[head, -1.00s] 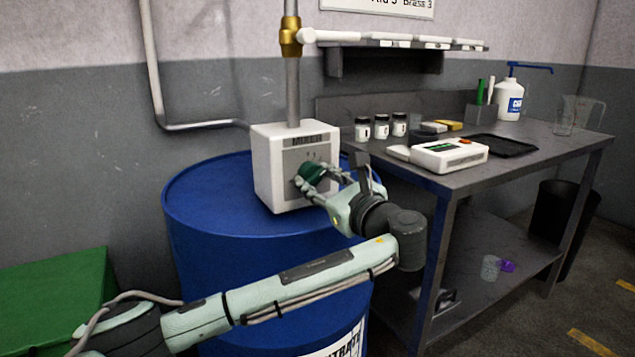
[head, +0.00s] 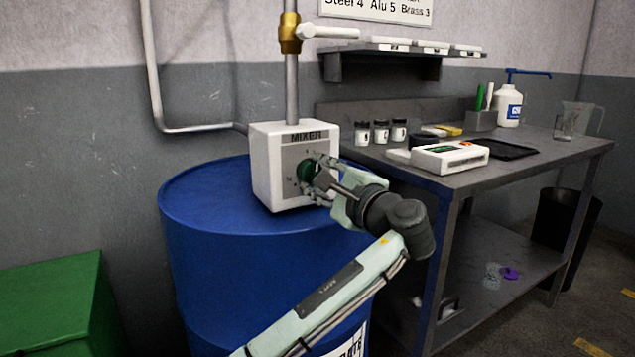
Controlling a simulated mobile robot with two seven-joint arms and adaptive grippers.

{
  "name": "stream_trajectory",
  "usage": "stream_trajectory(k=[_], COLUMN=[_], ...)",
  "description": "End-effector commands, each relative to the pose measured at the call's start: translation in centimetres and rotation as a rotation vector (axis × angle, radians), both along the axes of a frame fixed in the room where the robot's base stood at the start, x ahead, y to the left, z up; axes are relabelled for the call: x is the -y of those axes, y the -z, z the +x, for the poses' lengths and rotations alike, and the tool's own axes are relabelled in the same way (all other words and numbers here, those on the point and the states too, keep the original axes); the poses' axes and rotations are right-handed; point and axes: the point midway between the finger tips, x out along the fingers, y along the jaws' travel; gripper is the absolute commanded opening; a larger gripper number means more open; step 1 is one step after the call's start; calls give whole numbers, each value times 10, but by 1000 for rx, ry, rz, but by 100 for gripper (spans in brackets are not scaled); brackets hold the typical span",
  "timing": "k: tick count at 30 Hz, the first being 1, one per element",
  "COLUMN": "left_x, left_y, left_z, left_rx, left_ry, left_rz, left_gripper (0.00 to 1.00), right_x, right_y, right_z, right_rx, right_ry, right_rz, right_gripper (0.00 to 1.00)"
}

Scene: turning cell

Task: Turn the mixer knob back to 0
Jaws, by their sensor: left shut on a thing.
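The mixer (head: 275,180) is a white box with a grey front panel, standing on top of a blue drum (head: 215,208). Its dark green knob (head: 305,171) sits on the panel, partly hidden by fingers. My left gripper (head: 312,174) comes in from the right of the box and is shut on the knob. Small marks show on the panel around the knob, but they are too small to read, so the knob's setting cannot be told. My right gripper is not in view.
A grey workbench (head: 520,160) stands to the right, with a white scale (head: 450,157), several small jars (head: 381,131) and a white pump bottle (head: 508,105). A vertical pipe (head: 291,75) with a brass fitting rises behind the mixer. A green box (head: 50,305) is at lower left.

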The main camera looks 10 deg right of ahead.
Motion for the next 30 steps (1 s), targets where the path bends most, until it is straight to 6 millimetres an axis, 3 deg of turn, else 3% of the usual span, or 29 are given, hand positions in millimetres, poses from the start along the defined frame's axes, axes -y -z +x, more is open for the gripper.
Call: stream_trajectory(k=[10,25,26,30], left_x=[1,1,1,1], left_y=[1,0,0,0], left_z=[0,0,0,0], left_rx=[39,46,46,46], left_ry=[1,1,1,1], left_rz=[-115,-130,-130,-130], left_gripper=[9,9,40,57], right_x=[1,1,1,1], right_y=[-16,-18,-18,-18], right_z=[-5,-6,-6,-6], right_rx=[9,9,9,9], right_ry=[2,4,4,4], right_rz=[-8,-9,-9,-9], right_gripper=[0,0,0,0])
